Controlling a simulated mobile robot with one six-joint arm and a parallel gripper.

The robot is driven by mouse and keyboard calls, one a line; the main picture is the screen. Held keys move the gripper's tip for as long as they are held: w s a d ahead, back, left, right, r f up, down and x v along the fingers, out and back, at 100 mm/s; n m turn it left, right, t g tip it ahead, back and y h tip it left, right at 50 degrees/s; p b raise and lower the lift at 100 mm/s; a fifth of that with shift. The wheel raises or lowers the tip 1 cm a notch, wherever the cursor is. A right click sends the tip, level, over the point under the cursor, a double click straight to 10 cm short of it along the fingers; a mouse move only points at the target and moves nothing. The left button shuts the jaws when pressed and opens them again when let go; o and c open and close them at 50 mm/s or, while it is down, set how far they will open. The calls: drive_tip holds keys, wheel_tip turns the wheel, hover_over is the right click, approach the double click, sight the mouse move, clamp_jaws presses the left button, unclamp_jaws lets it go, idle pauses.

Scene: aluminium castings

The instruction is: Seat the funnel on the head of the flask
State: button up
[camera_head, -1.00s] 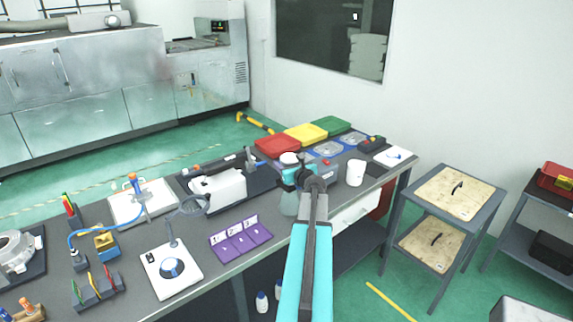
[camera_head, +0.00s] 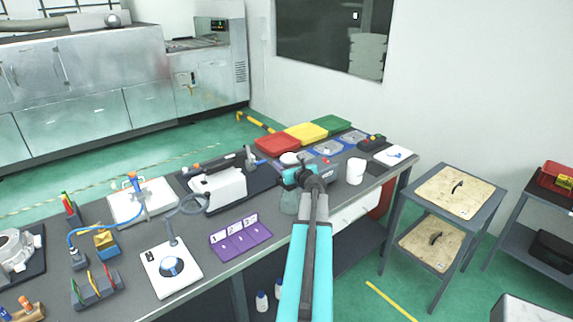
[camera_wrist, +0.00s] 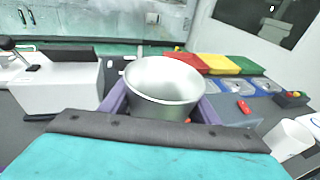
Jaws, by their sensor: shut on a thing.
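The funnel (camera_wrist: 163,84) is a silver metal cone with a wide round mouth. In the wrist view it stands mouth up between the fingers of my gripper (camera_wrist: 160,108), which is shut on it. In the head view the funnel's pale rim (camera_head: 290,158) shows just above my gripper (camera_head: 291,178). The flask is hidden in the wrist view.
A white machine (camera_head: 217,188) stands left of the gripper, and a purple rack (camera_head: 240,238) lies in front. A white cup (camera_head: 355,171) stands to the right. Red (camera_head: 277,144), yellow (camera_head: 306,132) and green (camera_head: 331,122) bins are behind. The bench's front edge is close by.

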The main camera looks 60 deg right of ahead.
drive_tip(key=shift+f+b, duration=0.45)
drive_tip(key=shift+f, duration=0.2)
drive_tip(key=o, duration=1.2)
drive_tip(key=shift+s+a, duration=0.1)
drive_tip(key=b+v, duration=0.3)
drive_tip(key=v, duration=1)
drive_tip(key=shift+s+a+r, duration=0.1)
drive_tip(key=shift+s+r, duration=0.05)
drive_tip(key=shift+s, duration=0.1)
drive_tip(key=shift+r, duration=0.1)
idle(0.3)
